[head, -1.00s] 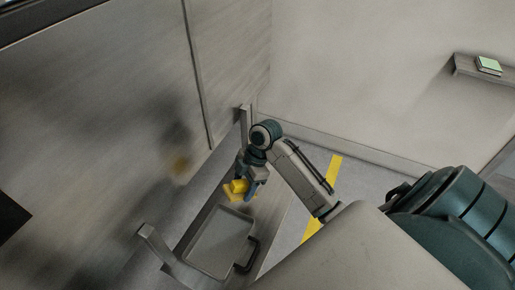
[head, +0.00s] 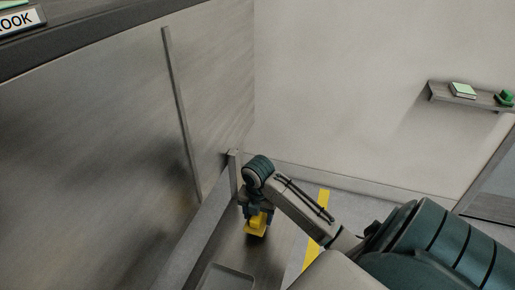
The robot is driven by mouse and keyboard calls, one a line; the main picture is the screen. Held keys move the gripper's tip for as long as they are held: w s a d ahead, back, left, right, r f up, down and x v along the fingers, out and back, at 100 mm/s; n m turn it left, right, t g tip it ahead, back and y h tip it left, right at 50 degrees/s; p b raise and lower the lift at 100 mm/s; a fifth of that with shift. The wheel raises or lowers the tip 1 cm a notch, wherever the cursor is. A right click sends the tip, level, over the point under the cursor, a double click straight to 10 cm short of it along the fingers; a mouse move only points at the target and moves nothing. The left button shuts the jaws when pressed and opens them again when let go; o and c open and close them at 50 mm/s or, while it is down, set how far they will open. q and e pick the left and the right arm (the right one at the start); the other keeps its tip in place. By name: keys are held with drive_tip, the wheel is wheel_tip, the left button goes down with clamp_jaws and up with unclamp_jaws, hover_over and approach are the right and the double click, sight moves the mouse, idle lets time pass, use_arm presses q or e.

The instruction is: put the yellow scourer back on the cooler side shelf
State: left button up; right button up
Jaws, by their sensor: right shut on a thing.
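My right gripper (head: 257,214) is shut on the yellow scourer (head: 256,228). The gripper points down and partly covers the scourer's upper part. It holds the scourer over the far part of the cooler side shelf (head: 236,250), a long grey ledge along the metal cooler side (head: 90,150). A dark shadow lies just below the scourer; I cannot tell whether it touches the shelf. My left gripper is not in view.
A grey tray (head: 228,279) lies on the nearer part of the shelf, cut off by the bottom edge. A raised rail (head: 205,232) runs along the cooler side and ends in a post. A wall shelf (head: 472,99) with a pale green book (head: 463,90) is far right.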

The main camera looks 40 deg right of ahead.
sight(257, 221)
wheel_tip(257, 221, down, 3)
drive_tip(key=shift+f+p, duration=0.15)
drive_tip(key=shift+p, duration=0.2)
drive_tip(key=shift+f, duration=0.15)
drive_tip(key=o, duration=0.9)
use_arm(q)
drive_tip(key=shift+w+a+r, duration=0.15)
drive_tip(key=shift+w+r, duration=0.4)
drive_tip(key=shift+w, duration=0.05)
